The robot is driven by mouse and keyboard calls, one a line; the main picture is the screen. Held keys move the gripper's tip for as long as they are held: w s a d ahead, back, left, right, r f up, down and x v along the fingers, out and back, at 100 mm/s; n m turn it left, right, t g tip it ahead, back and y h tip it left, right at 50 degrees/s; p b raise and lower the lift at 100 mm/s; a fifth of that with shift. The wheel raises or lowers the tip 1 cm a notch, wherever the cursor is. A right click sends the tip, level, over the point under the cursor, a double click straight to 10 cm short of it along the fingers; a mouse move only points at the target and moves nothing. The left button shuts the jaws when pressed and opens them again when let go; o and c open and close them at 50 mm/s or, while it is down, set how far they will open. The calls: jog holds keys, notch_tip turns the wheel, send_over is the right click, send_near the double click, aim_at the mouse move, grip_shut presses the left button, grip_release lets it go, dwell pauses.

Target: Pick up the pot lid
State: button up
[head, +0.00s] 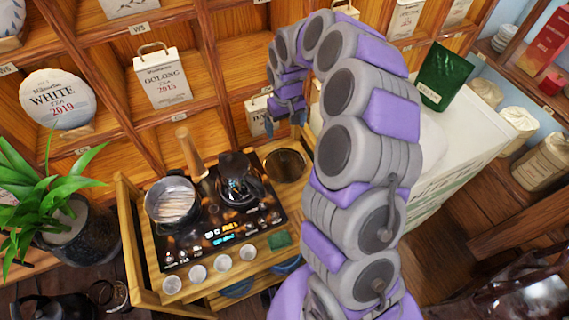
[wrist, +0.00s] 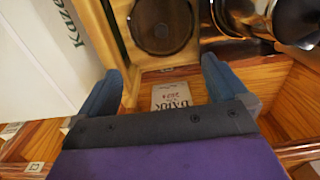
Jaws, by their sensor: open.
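A round dark disc with a thin rim (head: 285,165), which looks like the pot lid, lies on the right end of the wooden tea stand. In the wrist view the disc (wrist: 160,27) shows at the top middle, beyond my fingertips and partly cut off by the frame edge. My gripper (head: 288,112) is above and behind the disc, near the shelves. In the wrist view my gripper (wrist: 165,75) is open, with its two blue fingers wide apart and nothing between them.
A dark kettle (head: 236,178) stands left of the disc; its shiny side (wrist: 296,20) shows in the wrist view. Small white cups (head: 223,262) line the front of the stand. Shelves with tea packages (head: 160,75) rise behind. A white box (head: 450,135) stands right.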

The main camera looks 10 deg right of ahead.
jog(key=b, duration=0.2)
send_near(285, 159)
jog(key=f, duration=0.3)
jog(key=w+f, duration=0.1)
jog(key=f, duration=0.1)
jog(key=shift+d+f, duration=0.15)
jog(key=shift+d, duration=0.1)
jog(key=f, duration=0.1)
jog(key=f+b, duration=0.1)
jog(key=f, duration=0.1)
jog(key=f+b, duration=0.1)
jog(key=f, duration=0.1)
jog(key=shift+s+a+f, duration=0.15)
jog(key=shift+s+a, duration=0.1)
jog(key=shift+a, duration=0.05)
jog(key=shift+c, duration=0.4)
jog(key=c, duration=0.6)
jog(key=shift+s, duration=0.25)
grip_shut()
